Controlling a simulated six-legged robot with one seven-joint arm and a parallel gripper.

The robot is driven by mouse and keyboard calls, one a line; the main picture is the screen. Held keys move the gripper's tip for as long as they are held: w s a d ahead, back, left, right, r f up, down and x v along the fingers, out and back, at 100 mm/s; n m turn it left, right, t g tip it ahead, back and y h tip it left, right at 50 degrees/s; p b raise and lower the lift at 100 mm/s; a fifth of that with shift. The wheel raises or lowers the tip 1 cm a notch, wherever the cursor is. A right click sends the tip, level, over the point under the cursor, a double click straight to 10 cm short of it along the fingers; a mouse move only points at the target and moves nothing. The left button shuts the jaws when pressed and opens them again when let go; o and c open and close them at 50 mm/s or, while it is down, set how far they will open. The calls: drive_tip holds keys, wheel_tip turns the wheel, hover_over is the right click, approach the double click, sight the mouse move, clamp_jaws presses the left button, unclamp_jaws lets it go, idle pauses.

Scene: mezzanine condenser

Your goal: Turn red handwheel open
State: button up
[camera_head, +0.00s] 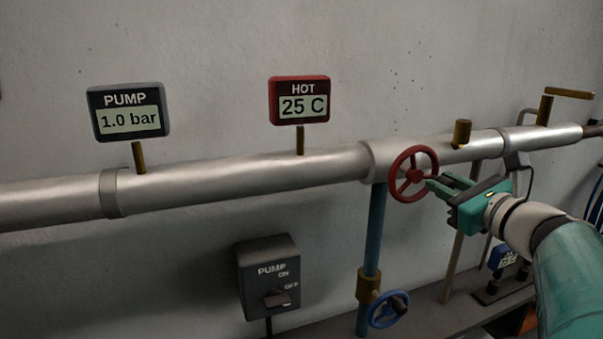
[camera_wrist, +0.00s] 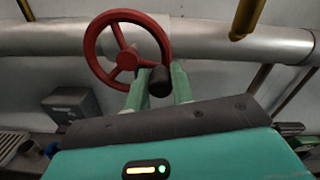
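The red handwheel (camera_head: 413,174) stands in front of the thick pale pipe, right of centre in the head view. In the wrist view the red handwheel (camera_wrist: 127,52) shows its rim, spokes and hub, with a dark knob (camera_wrist: 158,82) at its lower right. My gripper (camera_head: 433,182) reaches the wheel's right side from the right. In the wrist view the two green fingers of my gripper (camera_wrist: 160,84) stand on either side of the knob, with no clear gap, and look shut on it. The head view does not show the knob clearly.
The HOT display (camera_head: 300,101) reads 25 C and the PUMP display (camera_head: 128,111) reads 1.0 bar. A PUMP switch box (camera_head: 268,276) and a blue handwheel (camera_head: 388,309) are below the pipe (camera_head: 230,179). A brass lever (camera_head: 568,93) rises at the upper right.

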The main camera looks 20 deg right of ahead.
drive_tip(key=c, duration=0.4)
